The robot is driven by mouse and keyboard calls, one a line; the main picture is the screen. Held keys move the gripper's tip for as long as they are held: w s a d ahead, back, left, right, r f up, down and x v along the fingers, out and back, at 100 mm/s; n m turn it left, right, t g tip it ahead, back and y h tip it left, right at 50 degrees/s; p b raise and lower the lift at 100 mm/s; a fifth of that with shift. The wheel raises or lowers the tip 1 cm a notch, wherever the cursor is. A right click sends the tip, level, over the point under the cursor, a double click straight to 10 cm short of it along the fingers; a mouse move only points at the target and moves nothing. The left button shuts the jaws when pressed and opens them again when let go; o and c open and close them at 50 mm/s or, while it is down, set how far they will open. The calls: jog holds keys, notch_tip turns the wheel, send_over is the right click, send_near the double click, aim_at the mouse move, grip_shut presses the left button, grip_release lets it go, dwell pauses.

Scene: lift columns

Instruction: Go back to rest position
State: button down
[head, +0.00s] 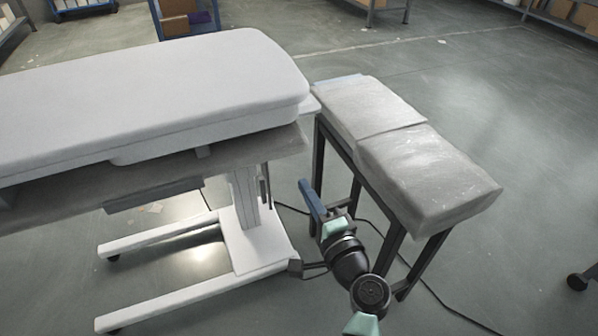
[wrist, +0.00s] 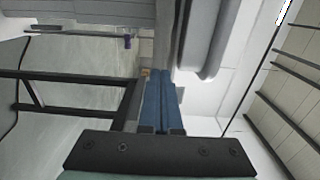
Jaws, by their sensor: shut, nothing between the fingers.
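A lift column (head: 243,198) stands on a white base with two long legs (head: 170,300) and carries a long white padded top (head: 150,95). My gripper (head: 304,185) is to the right of the column, below the level of the padded top. Its blue fingers point up and away in the head view. In the wrist view my gripper (wrist: 161,74) has its two blue fingers side by side, shut and empty. The wrist view is turned sideways, and a light grey padded edge (wrist: 205,40) shows near the fingertips.
A narrow bench with grey wrapped pads (head: 420,175) stands close on my arm's right, on dark legs (head: 395,255). A black cable (head: 430,290) runs on the floor. Blue carts (head: 190,32) and shelves stand at the back. Open floor (head: 500,110) lies to the right.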

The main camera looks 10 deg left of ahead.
jog(key=shift+v, duration=2.1)
